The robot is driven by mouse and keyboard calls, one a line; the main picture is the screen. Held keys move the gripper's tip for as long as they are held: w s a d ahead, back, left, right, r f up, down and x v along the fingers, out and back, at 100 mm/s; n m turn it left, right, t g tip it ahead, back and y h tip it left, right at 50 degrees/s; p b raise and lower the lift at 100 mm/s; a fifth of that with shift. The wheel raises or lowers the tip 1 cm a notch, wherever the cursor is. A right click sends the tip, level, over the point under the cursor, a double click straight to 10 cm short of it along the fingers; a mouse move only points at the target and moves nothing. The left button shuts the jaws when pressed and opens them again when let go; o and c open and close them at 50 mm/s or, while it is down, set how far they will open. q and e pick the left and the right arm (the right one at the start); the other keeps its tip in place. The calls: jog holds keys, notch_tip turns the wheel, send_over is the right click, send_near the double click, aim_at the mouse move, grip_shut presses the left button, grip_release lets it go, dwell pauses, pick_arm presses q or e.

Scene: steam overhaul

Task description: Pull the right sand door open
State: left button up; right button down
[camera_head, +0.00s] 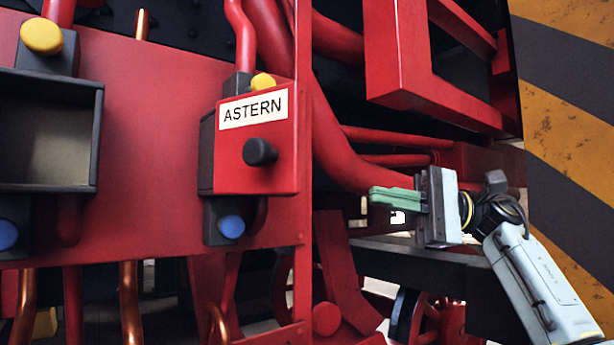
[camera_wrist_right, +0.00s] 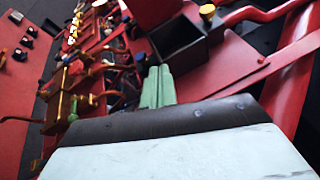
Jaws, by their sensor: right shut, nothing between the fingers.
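The right sand door (camera_head: 270,177) is a red panel with a white ASTERN label and a black knob (camera_head: 260,152). It covers the front of a dark box in the head view and looks shut. My right gripper (camera_head: 395,198) is to the right of the door and lower, apart from the knob. Its green fingers are together and empty; they also show in the wrist view (camera_wrist_right: 157,87). My left gripper is not in view.
An open dark box (camera_head: 48,135) is on the red panel at the left. Yellow knobs (camera_head: 41,36) are above and blue knobs (camera_head: 231,226) below the boxes. Red pipes (camera_head: 340,155) and a red frame (camera_head: 400,70) are behind and above my right gripper.

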aim_at(257, 147)
jog(key=s+r+n+h, duration=0.2)
jog(key=s+r+n, duration=0.1)
jog(key=r, duration=0.1)
jog(key=s+a+p, duration=0.2)
jog(key=s+a, duration=0.4)
jog(key=a, duration=0.5)
jog(key=shift+s+a+n, duration=0.25)
jog(key=shift+a+n, duration=0.05)
jog(key=shift+a, duration=0.05)
